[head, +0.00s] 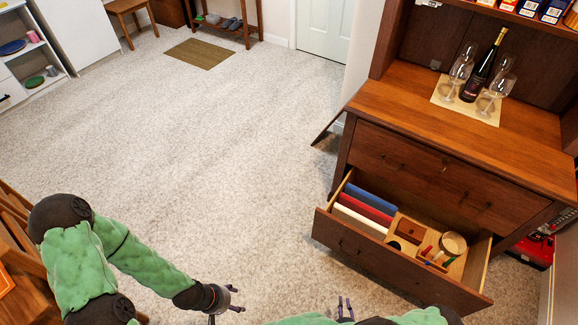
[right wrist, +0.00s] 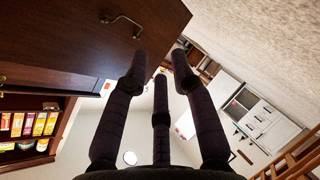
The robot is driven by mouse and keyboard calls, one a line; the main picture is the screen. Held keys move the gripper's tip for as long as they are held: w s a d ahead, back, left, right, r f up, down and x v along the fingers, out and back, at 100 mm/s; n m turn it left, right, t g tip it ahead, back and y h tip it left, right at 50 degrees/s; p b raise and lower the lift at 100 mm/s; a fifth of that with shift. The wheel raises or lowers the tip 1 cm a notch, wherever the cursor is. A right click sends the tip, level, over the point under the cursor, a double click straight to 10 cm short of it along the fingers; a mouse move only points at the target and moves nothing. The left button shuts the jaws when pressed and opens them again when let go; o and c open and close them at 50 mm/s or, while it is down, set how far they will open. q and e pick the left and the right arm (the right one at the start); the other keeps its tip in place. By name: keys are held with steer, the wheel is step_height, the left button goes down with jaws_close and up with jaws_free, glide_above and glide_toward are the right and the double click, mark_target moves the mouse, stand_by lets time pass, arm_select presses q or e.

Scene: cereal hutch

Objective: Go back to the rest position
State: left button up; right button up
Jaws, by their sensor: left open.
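My left arm comes in from the left with green padded links. Its dark gripper (head: 232,300) is open and empty above the carpet at the bottom of the head view. My right gripper (head: 346,306) shows only by its fingertips at the bottom edge, left of my right forearm. In the right wrist view the dark fingers of that gripper (right wrist: 158,75) are spread apart with nothing between them.
A wooden hutch (head: 430,165) stands at the right. Its lower drawer (head: 375,262) is pulled out, holding folders and a wooden organiser. A bottle (head: 482,70) and glasses stand on top. A wooden chair (head: 15,235) is at the left. The middle carpet (head: 230,150) is clear.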

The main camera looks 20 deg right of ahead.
steer(key=w+a+r+m+g+y+p, duration=0.2)
steer(key=w+a+r+m+g+y, duration=0.15)
steer(key=w+r, duration=0.4)
steer(key=w+a+r+m+g+y+p, duration=0.2)
steer(key=w+a+r+m+g+y, duration=0.15)
steer(key=w+r, duration=0.35)
steer(key=s+a+r+m+g+p, duration=0.1)
steer(key=s+a+r+m+g, duration=0.1)
steer(key=a+r, duration=0.5)
steer(key=s+a+r+m+g+y, duration=0.1)
steer(key=s+a+r+m+g, duration=0.2)
steer(key=r, duration=1.1)
steer(key=s+a, duration=0.3)
steer(key=a, duration=0.1)
steer(key=shift+s+g+y+p, duration=0.15)
steer(key=shift+g+y+p, duration=0.15)
steer(key=shift+g+p, duration=0.1)
steer(key=shift+a+f, duration=0.1)
